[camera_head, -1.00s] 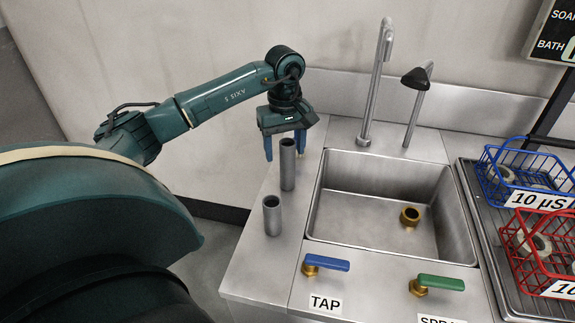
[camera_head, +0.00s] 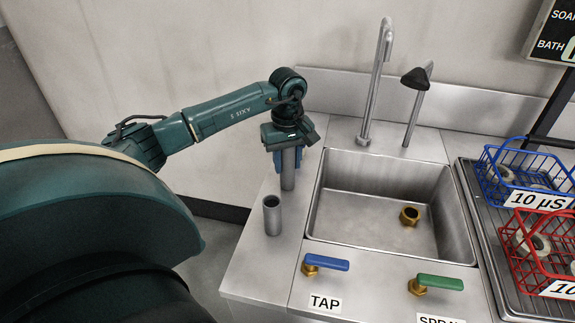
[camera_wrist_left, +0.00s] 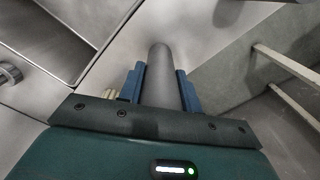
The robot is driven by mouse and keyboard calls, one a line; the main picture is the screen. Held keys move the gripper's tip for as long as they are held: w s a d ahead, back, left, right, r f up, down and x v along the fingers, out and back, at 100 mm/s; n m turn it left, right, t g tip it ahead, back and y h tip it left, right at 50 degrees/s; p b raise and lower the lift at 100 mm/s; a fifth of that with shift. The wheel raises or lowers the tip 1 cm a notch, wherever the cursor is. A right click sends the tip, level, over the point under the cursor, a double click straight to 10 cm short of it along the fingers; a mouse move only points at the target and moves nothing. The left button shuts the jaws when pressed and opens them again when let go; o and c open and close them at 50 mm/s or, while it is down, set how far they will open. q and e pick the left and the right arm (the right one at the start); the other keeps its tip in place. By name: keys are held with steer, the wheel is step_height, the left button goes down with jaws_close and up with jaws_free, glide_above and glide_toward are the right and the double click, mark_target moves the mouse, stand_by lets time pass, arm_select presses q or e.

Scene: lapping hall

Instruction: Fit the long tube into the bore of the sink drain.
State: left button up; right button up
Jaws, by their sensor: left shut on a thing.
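The long grey tube (camera_head: 288,170) stands upright on the steel counter left of the sink. My left gripper (camera_head: 288,160) is above it with its blue fingers down around its upper part, shut on it. In the left wrist view the tube (camera_wrist_left: 160,75) runs between the two blue fingers (camera_wrist_left: 160,88). A shorter grey tube (camera_head: 272,216) stands upright on the counter nearer to me, its open top showing. The sink drain (camera_head: 409,216) is a brass ring with a dark bore on the basin floor, right of its middle. My right gripper is not in view.
The sink basin (camera_head: 340,215) is empty apart from the drain. Two tall spouts (camera_head: 376,85) stand behind it. A blue lever (camera_head: 328,262) and a green lever (camera_head: 440,282) are in front. Blue (camera_head: 524,182) and red (camera_head: 512,240) wire baskets stand at right.

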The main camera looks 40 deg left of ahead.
arm_select(q)
steer(key=shift+c, duration=1.4)
steer(key=shift+r, duration=0.1)
